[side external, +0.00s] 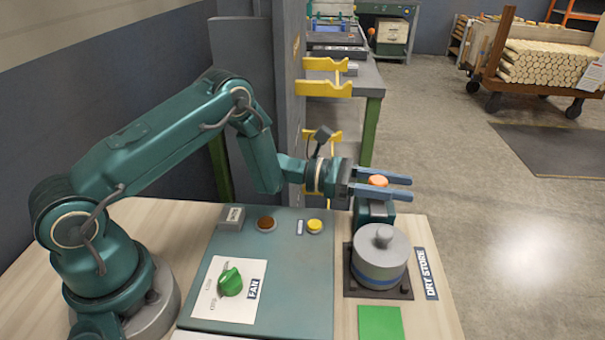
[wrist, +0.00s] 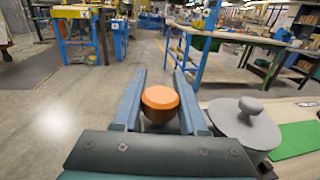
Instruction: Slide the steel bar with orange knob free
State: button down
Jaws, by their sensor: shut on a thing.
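The orange knob (side external: 377,181) sits above a dark teal block (side external: 375,209) at the far side of the bench. It also shows in the wrist view as a rounded orange top (wrist: 160,98). The steel bar cannot be made out under the knob; my fingers and the block hide that area. My gripper (side external: 411,188) reaches in level from the left, its two blue fingers on either side of the knob and shut on it. In the wrist view my gripper (wrist: 160,74) shows the fingers flanking the knob, their tips extending past it.
A grey lidded canister (side external: 380,258) with a blue band stands close in front of the block, near the DRY STORE label (side external: 427,273). A teal panel (side external: 290,280) with a green FAN knob (side external: 231,282) lies left. Yellow hooks (side external: 323,88) stick out behind. Open floor lies right.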

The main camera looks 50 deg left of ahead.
jog(key=shift+c, duration=2.2)
grip_release()
jog(key=shift+w+a, duration=0.25)
jog(key=shift+a, duration=0.05)
jog(key=shift+d, duration=0.1)
jog(key=shift+v, duration=2.6)
